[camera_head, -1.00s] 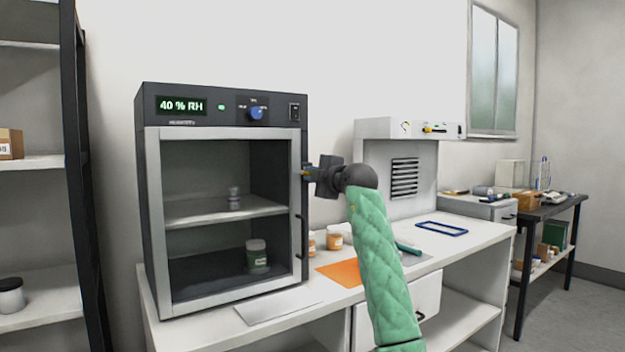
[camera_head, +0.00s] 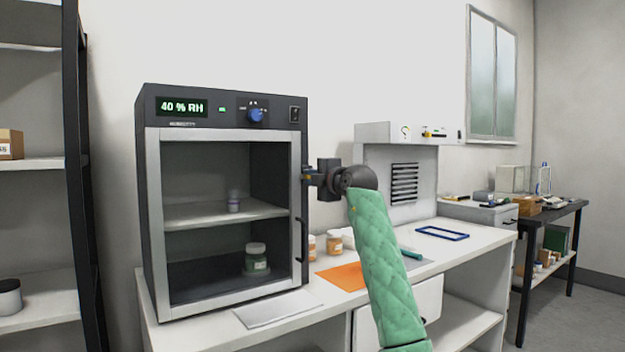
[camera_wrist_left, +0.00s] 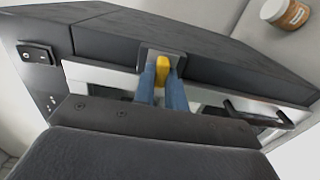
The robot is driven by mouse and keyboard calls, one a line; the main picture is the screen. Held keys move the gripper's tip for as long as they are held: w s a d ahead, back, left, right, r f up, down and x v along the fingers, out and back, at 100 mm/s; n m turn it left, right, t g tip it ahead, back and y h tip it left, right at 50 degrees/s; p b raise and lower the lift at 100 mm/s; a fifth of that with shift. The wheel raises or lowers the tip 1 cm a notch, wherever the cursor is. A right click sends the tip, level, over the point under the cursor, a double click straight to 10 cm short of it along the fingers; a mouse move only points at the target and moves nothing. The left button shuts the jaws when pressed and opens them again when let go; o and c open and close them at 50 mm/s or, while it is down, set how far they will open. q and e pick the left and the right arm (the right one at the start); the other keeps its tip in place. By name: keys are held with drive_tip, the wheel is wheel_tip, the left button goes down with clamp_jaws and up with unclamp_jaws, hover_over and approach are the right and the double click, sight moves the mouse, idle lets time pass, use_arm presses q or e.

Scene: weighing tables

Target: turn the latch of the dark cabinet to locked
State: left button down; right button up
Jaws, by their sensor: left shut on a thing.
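The dark cabinet (camera_head: 220,107) stands on the white bench with its glass door in a light frame shut. Its latch is on the right edge of the door, mostly hidden by my gripper in the head view. In the left wrist view the yellow latch (camera_wrist_left: 163,66) sits on a grey plate, between two blue fingers. My left gripper (camera_head: 309,177) reaches the latch from the right. In the left wrist view its fingers (camera_wrist_left: 163,82) are shut on the latch. The latch's exact angle is hard to tell. My right gripper is not in view.
A black door handle (camera_head: 299,240) is just below the latch. Jars with orange contents (camera_head: 334,240), an orange mat (camera_head: 343,276) and a blue frame (camera_head: 442,233) lie on the bench (camera_head: 480,240). A dark shelf rack (camera_head: 75,150) stands at the left.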

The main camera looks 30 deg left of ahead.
use_arm(q)
drive_tip(key=shift+f, duration=0.15)
drive_tip(key=c, duration=1.4)
unclamp_jaws()
drive_tip(key=shift+c, duration=0.2)
drive_tip(key=shift+d, duration=0.1)
drive_tip(key=v, duration=0.7)
drive_tip(key=shift+s+d, duration=0.15)
drive_tip(key=shift+d, duration=0.1)
